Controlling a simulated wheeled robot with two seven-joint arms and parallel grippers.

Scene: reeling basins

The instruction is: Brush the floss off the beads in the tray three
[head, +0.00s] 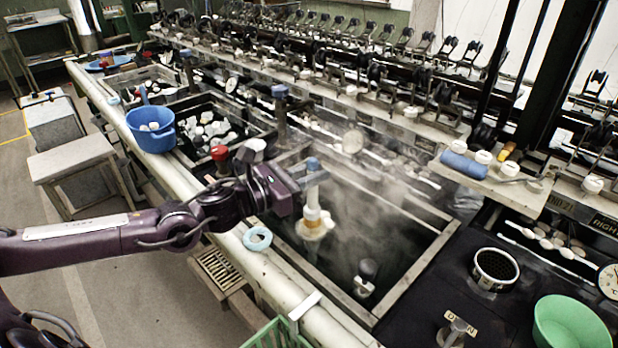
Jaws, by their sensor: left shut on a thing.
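My left arm reaches in from the left, and its gripper (309,183) is shut on an upright brush. The brush (313,212) has a pale handle and a tan lower end, and it stands over the dark water of the large wooden-framed basin (405,272). A few white rounded pieces (328,220) show beside the brush's lower end; they may be the beads, and I cannot make out any floss on them. Steam blurs the water there. I cannot tell which basin is tray three. My right gripper is not in view.
A blue tub (151,130) stands on the front rim at left. Several white pieces (207,130) lie in the basin behind. A green bowl (570,322) and black-filled pot (495,267) stand at right.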

